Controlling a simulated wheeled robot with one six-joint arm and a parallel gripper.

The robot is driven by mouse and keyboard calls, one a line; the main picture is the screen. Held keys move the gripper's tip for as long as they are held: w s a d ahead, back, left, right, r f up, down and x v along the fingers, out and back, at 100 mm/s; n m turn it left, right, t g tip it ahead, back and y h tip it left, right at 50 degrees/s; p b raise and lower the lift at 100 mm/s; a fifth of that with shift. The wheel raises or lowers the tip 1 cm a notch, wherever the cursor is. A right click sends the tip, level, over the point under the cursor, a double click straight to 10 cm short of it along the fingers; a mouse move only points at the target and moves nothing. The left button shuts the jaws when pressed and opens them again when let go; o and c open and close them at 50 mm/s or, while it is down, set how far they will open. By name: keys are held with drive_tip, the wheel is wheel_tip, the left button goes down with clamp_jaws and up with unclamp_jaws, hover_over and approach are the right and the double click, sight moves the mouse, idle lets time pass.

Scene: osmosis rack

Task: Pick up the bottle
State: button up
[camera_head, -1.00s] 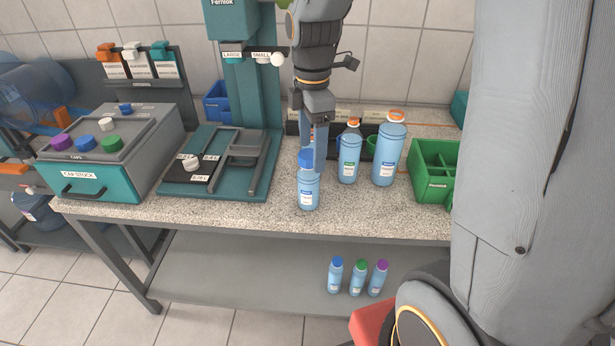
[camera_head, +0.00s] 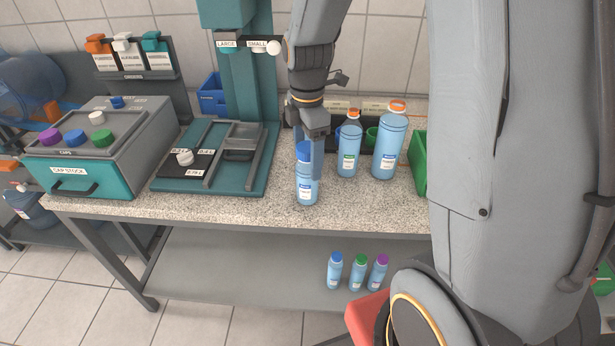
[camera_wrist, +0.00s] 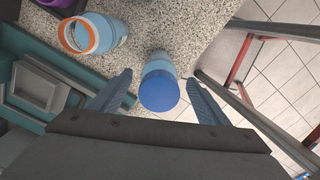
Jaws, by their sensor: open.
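A light-blue bottle with a blue cap (camera_head: 307,185) stands upright near the front edge of the speckled worktop. It also shows from above in the wrist view, its blue cap (camera_wrist: 159,92) between my two fingers. My gripper (camera_wrist: 162,92) is open, with one finger on each side of the cap and visible gaps on both sides. In the head view my gripper (camera_head: 309,160) points down over this bottle, one finger reaching down beside it. Two bottles with orange caps, a smaller one (camera_head: 349,155) and a larger one (camera_head: 389,147), stand to its right.
A teal press stand (camera_head: 215,165) and a cap stock box (camera_head: 95,150) stand to the left. A green crate (camera_head: 420,165) at right is mostly hidden by my arm. Several small bottles (camera_head: 358,275) stand on the lower shelf. Bare worktop (camera_head: 370,205) lies right of the blue-capped bottle.

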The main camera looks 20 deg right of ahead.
drive_tip(key=shift+d+f+p, duration=0.1)
drive_tip(key=shift+f+p, duration=0.3)
drive_tip(key=shift+f, duration=1.2)
drive_tip(key=shift+c, duration=0.3)
drive_tip(key=c, duration=1.3)
drive_tip(key=shift+c, duration=0.2)
drive_tip(key=shift+r, duration=0.1)
